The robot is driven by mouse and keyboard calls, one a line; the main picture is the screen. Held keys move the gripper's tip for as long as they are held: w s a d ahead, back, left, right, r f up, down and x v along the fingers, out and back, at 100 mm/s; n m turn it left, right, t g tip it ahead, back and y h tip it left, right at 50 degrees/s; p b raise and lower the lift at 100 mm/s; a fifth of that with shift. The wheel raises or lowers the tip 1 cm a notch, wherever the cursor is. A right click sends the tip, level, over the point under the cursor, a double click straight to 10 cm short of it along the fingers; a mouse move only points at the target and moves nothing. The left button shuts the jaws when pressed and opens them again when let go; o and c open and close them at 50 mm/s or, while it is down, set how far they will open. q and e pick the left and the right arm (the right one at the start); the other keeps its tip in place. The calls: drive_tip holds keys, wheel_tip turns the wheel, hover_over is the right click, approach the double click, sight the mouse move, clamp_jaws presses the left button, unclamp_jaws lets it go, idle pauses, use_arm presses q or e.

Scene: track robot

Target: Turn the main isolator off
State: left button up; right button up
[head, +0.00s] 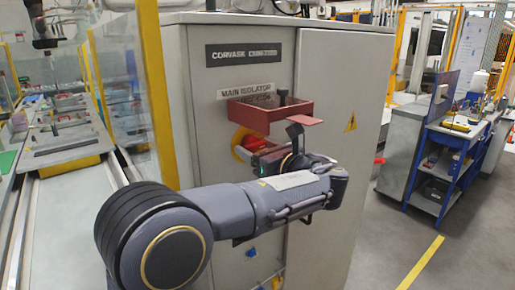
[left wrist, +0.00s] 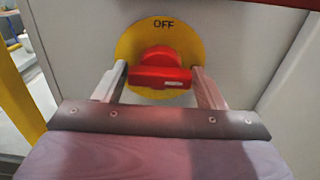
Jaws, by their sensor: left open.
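The main isolator is a red rotary knob (left wrist: 160,72) on a round yellow plate (left wrist: 127,48) marked OFF at the top. In the left wrist view its handle bar lies level, crosswise. In the head view the red knob (head: 254,143) shows under a red tray, partly hidden by my gripper. My left gripper (left wrist: 159,70) is open, one finger on each side of the knob, facing it; whether the fingers touch it I cannot tell. It also shows in the head view (head: 272,156), close to the cabinet. My right gripper is not in view.
The red tray (head: 262,115), holding dark items, juts from the grey cabinet (head: 222,75) just above the knob. A MAIN ISOLATOR label (head: 248,90) is above it. A yellow-framed clear panel (head: 125,80) stands left. A blue workbench (head: 455,140) is at right, with open floor before it.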

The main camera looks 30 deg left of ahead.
use_arm(q)
drive_tip(key=shift+c, duration=0.2)
drive_tip(key=c, duration=0.6)
